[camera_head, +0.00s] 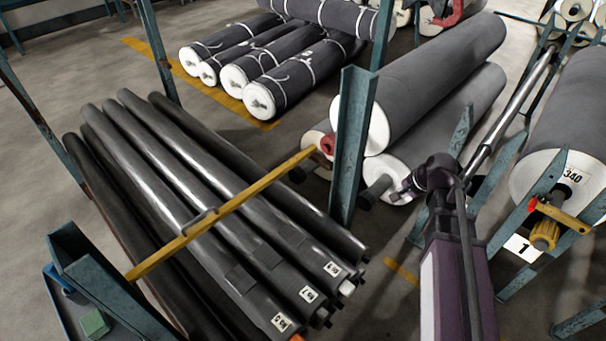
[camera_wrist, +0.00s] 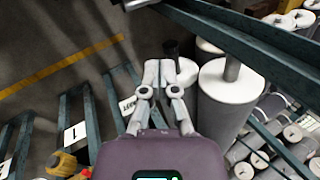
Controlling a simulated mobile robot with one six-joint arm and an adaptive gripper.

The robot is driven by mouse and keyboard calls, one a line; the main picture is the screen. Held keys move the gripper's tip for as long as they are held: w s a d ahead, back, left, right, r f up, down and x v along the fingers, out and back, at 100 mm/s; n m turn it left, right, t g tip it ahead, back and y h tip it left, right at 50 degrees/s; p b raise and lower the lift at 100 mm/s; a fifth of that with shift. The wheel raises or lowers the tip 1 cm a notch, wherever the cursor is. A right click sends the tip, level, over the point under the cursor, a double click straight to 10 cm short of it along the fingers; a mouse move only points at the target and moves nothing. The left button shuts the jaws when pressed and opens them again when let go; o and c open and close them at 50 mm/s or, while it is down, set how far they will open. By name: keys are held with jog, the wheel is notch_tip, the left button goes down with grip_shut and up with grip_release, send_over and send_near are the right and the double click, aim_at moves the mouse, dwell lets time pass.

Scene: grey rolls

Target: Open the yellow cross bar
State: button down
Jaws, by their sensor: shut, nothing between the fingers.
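The yellow cross bar (camera_head: 256,189) runs diagonally in the head view, over the dark rolls (camera_head: 190,165), from the near left post (camera_head: 88,262) to the teal upright post (camera_head: 352,140). A small red part (camera_head: 327,144) sits at its far end. My gripper (camera_head: 396,193) is right of that post and apart from the bar, in front of the grey rolls. In the wrist view my gripper (camera_wrist: 158,72) is shut and empty, its fingers together. I cannot make out the cross bar in the wrist view.
Large grey rolls (camera_head: 440,75) lie on a rack behind my gripper. Wrapped rolls (camera_head: 290,85) lie at the back. Open floor (camera_head: 60,30) shows at the upper left.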

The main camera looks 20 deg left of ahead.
jog(key=w+a+f+m+t+y+b, duration=0.1)
jog(key=w+a+f+m+y+b, duration=0.2)
jog(key=a+b, duration=0.5)
jog(key=w+a+f+m+t+y+b, duration=0.1)
jog(key=w+a+f+m+y+b, duration=0.1)
jog(key=w+a+f+m+b, duration=0.4)
jog(key=w+a+f+m+t+y+b, duration=0.1)
jog(key=w+a+f+m+y+b, duration=0.2)
jog(key=a+b, duration=0.8)
jog(key=shift+w+a+f+m+y, duration=0.3)
jog(key=shift+w+a+f+m, duration=0.85)
jog(key=shift+f+m, duration=0.85)
jog(key=shift+s+a+r, duration=0.1)
jog(key=shift+s+r, duration=0.05)
jog(key=shift+a, duration=0.1)
jog(key=b+x, duration=0.3)
jog(key=x, duration=0.7)
jog(key=shift+r+p, duration=1.95)
jog(key=shift+r, duration=0.1)
jog(key=shift+r, duration=0.1)
